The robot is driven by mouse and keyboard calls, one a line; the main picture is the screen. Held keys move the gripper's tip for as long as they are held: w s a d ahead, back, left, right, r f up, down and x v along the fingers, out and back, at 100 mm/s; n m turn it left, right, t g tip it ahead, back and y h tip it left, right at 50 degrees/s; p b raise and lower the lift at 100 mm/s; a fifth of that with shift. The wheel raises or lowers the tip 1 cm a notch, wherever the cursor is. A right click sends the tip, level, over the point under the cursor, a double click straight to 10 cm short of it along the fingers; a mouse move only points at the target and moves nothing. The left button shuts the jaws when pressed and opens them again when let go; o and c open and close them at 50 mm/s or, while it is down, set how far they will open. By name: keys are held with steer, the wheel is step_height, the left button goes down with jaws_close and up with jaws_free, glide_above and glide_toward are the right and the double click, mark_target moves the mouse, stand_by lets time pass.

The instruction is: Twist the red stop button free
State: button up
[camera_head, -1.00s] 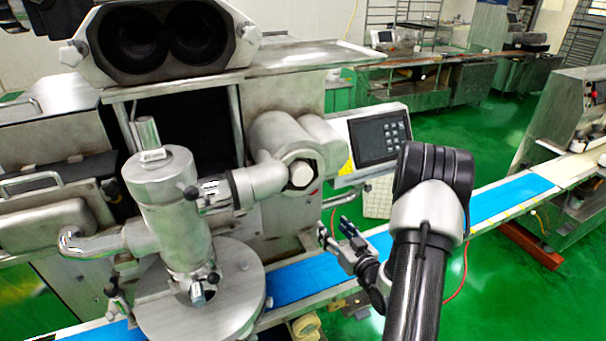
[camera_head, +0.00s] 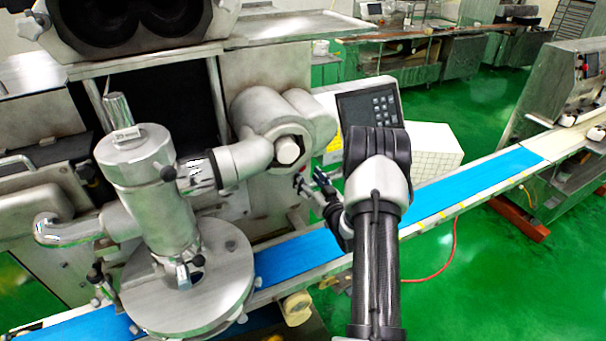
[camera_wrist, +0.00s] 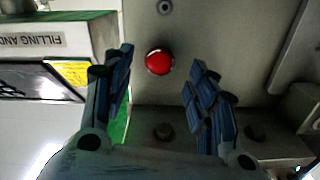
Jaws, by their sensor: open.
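The red stop button (camera_wrist: 159,61) is a round red knob on a grey metal machine panel in the wrist view. My gripper (camera_wrist: 160,75) is open, with one blue-padded finger on each side of the button's line in the picture. The button shows beyond the fingertips, and nothing is held. Whether the fingers reach around it in depth cannot be told. In the head view my gripper (camera_head: 311,182) is in front of the machine, below the control screen, and the button is not clearly visible there.
The control screen box (camera_head: 368,112) stands right beside my gripper; its yellow label (camera_wrist: 70,73) shows in the wrist view. The blue conveyor belt (camera_head: 300,255) runs below.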

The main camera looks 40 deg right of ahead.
mark_target(301, 169)
steer(key=shift+x, duration=1.9)
steer(key=shift+c, duration=0.5)
steer(key=c, duration=1)
